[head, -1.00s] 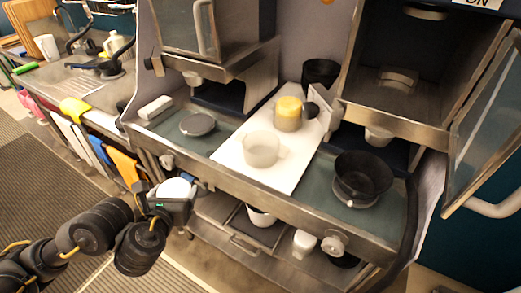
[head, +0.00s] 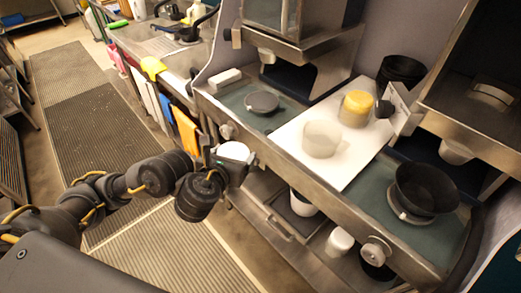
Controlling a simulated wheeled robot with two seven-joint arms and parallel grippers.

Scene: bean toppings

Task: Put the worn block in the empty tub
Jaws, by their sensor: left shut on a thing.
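The empty tub (head: 321,139) is translucent and stands upright on a white board (head: 343,175) on the counter. My left gripper (head: 230,162) is in front of the counter's front edge, left of and apart from the tub. It is shut on a white, rounded piece (head: 234,152), partly hidden by the fingers; I cannot tell whether this is the worn block. A small white block (head: 225,77) lies at the counter's back left. My right gripper is not in view.
A second tub with yellow in its upper part (head: 356,108) stands behind the empty one. A black bowl (head: 427,187) is at the right and a grey disc (head: 262,102) at the left. Metal cabinets overhang the counter's back. Knobs (head: 376,252) stick out in front.

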